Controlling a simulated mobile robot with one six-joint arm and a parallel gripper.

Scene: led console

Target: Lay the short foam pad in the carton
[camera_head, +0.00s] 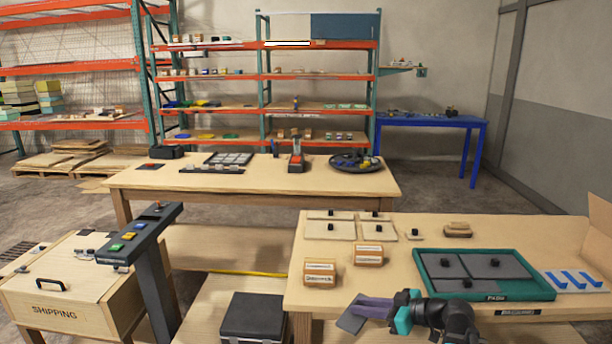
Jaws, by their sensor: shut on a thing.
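Part of the pad is hidden behind the fingers. A green tray (532,294) marked PADS lies to the right of my gripper with grey pads (450,265) with black knobs in it. A brown cardboard carton (601,228) shows only in part at the right edge; its inside is not visible.
Two small labelled boxes (368,255), several knobbed light panels (330,228) and a white plate with blue strips (570,280) lie on the packing table (410,291). A black case (252,316) stands left of it. A button console (140,235) stands farther left.

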